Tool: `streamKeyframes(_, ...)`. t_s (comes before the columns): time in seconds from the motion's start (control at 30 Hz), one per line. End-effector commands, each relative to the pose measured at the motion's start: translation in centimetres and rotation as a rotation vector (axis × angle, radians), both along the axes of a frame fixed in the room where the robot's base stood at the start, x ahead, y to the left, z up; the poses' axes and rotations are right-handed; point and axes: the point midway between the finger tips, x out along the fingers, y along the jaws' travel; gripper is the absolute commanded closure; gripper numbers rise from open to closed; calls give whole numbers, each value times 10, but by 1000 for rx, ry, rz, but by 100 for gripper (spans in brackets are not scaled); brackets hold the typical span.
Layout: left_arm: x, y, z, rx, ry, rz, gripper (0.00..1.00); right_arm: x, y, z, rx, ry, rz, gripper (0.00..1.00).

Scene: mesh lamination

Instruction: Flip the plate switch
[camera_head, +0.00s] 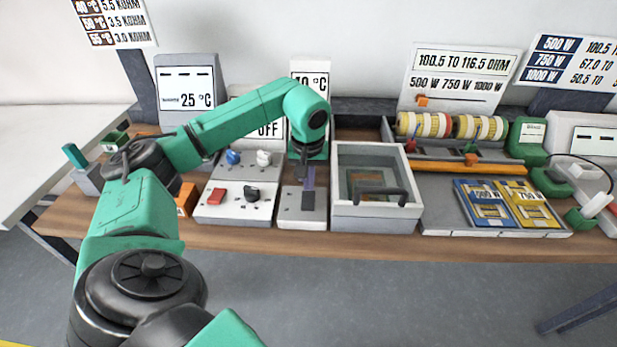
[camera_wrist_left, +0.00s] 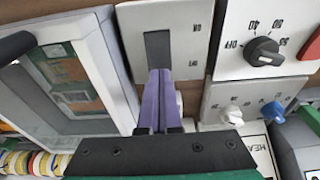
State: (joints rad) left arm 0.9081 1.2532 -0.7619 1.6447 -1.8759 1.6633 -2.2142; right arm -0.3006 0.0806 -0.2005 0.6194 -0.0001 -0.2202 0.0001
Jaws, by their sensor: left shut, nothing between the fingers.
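The plate switch is a dark rocker (camera_wrist_left: 157,48) on a small light-grey panel (camera_wrist_left: 192,40) marked ON. In the head view the panel (camera_head: 290,212) lies at the table's front edge, between the knob panel and the glass-topped box. My left gripper (camera_head: 308,180) points down over this panel. In the left wrist view its two purple fingers (camera_wrist_left: 158,80) are pressed together and empty, with their tips at the near end of the rocker. I cannot tell whether they touch it. The fingers hide part of the switch. My right gripper is not in view.
Left of the panel is a control box (camera_head: 236,212) with a red switch and knobs. To the right is a glass-lidded box (camera_head: 345,211) with a dark handle. Farther right are blue and yellow cards (camera_head: 482,204) and striped rolls (camera_head: 425,125).

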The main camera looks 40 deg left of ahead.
Motion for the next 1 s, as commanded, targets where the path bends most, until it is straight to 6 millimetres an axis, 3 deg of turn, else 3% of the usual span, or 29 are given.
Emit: streamKeyframes(1.0,0,0,-12,1,1,0,100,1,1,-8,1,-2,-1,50)
